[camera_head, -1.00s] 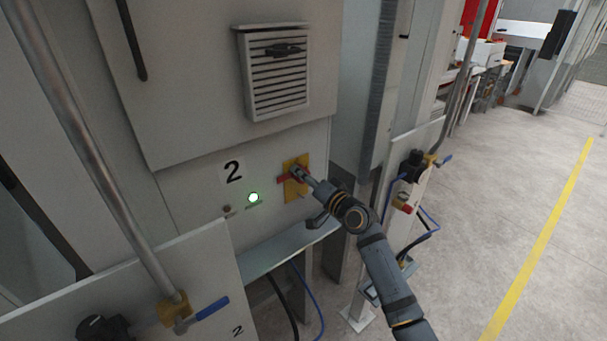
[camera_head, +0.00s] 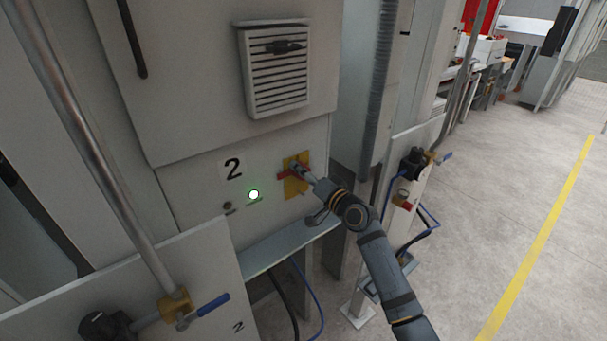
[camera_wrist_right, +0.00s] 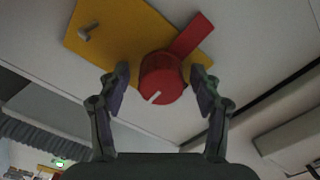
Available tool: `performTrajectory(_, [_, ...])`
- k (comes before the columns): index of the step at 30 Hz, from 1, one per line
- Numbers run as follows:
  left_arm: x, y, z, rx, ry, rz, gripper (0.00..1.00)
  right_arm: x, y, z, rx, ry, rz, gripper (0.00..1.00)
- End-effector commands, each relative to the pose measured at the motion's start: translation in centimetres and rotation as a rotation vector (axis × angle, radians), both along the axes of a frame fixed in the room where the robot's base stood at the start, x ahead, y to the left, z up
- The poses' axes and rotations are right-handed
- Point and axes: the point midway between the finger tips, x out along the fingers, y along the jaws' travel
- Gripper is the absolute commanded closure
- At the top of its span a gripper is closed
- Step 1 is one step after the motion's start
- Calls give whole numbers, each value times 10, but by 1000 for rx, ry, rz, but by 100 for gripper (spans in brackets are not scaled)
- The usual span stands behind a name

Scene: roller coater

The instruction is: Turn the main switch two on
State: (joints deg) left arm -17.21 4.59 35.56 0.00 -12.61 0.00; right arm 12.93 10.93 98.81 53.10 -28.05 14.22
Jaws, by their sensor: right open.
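A green-white lamp (camera_head: 254,195) glows to the left of the plate. In the right wrist view the red switch (camera_wrist_right: 161,78) has a round knob with a white mark and a bar reaching to the upper right. My right gripper (camera_wrist_right: 160,84) is open, with one finger on each side of the knob and visible gaps beside it. In the head view the gripper (camera_head: 306,175) hides part of the switch. My left gripper is not in view.
A vented grille (camera_head: 277,78) sits above the switch. A grey ledge (camera_head: 290,246) with cables below juts out under it. A blue-handled valve (camera_head: 207,306) and pipe stand at lower left. Open floor (camera_head: 500,210) lies to the right.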

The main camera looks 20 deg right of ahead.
Motion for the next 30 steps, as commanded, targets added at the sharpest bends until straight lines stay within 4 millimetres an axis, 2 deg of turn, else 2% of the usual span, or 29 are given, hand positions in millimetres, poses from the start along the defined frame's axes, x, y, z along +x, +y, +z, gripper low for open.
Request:
performTrajectory(4, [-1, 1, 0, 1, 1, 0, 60, -2, -1, 0, -2, -1, -1, 35])
performTrajectory(7, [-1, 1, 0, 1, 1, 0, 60, -13, -6, -1, -5, -1, -2, 35])
performTrajectory(15, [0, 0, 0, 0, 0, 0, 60, -76, -29, -2, -14, 2, -1, 35])
performTrajectory(18, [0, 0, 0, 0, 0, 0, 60, -93, -35, -2, -11, 4, -2, 35])
performTrajectory(24, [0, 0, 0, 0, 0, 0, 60, -110, -41, 0, -4, 1, 0, 35])
performTrajectory(30, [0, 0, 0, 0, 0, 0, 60, -113, -41, 0, 0, -1, 1, 35])
